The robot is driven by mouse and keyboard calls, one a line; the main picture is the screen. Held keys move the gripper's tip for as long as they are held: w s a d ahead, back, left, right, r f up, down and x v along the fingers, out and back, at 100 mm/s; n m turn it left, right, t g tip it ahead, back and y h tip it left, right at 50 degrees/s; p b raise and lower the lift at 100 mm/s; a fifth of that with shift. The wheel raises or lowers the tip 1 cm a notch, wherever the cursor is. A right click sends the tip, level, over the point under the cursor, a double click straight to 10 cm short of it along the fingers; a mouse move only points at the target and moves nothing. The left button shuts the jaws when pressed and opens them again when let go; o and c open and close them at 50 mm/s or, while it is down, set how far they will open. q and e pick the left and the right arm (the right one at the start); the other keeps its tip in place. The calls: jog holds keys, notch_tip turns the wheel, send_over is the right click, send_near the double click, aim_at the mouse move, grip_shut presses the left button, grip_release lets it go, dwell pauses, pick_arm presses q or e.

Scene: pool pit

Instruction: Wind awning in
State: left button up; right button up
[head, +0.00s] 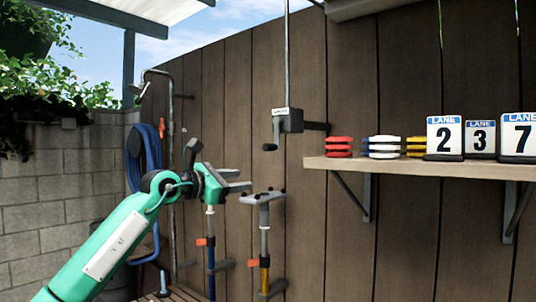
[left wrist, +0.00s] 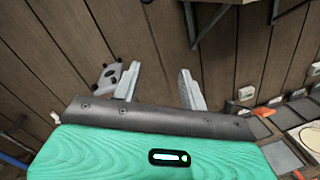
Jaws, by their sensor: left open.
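The crank (head: 288,121) is a grey box on the brown plank wall, with a vertical rod (head: 287,50) rising from it and a handle ending in a black knob (head: 270,147) at its lower left. A pale canopy (head: 150,10), likely the awning, shows at the top left. My left gripper (head: 240,180) is below and left of the crank, apart from it. Its fingers are spread with nothing between them; the left wrist view also shows the open gripper (left wrist: 160,75), facing the planks. The crank is not clearly recognisable in that view. My right gripper is out of view.
A wooden shelf (head: 430,168) on brackets juts out at the right, bearing lane number signs (head: 445,136) and stacked coloured pieces (head: 382,147). Poles with grey heads (head: 262,197) stand against the wall near my gripper. A blue hose (head: 145,160) hangs at the left.

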pick_arm(q)
jog(key=m+t+y, duration=0.1)
jog(key=m, duration=0.1)
send_near(265, 146)
jog(key=v, duration=0.2)
jog(key=p+x, duration=0.7)
jog(key=x, duration=0.5)
jog(key=shift+p, duration=0.3)
jog(key=shift+w+d+f, duration=0.2)
jog(key=shift+w+d, duration=0.2)
jog(key=shift+w, duration=0.1)
jog(key=shift+c, duration=0.4)
grip_shut()
